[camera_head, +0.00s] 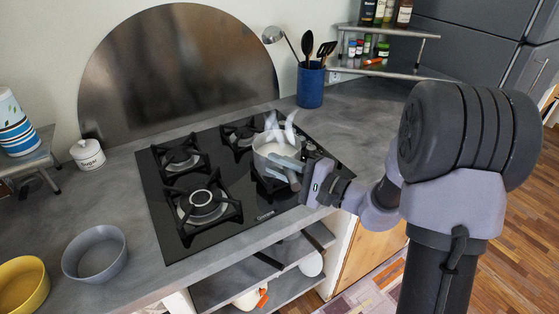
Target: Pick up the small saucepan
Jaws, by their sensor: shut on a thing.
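The small saucepan (268,151) is a light, whitish pan at the right part of the black gas hob (160,204). It appears at the front-right burner, with pale steam-like wisps above it. My gripper (292,170) comes in from the right and is shut on the saucepan at its near right side, where the handle is. The fingers hide part of the handle and the pan's right side. I cannot tell whether the pan's base touches the burner grate.
A blue utensil holder (310,86) stands behind the hob at right. A grey bowl (95,254), a yellow bowl (22,285) and a white lidded jar (87,154) stand on the left counter. Open shelves (240,285) lie below the hob.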

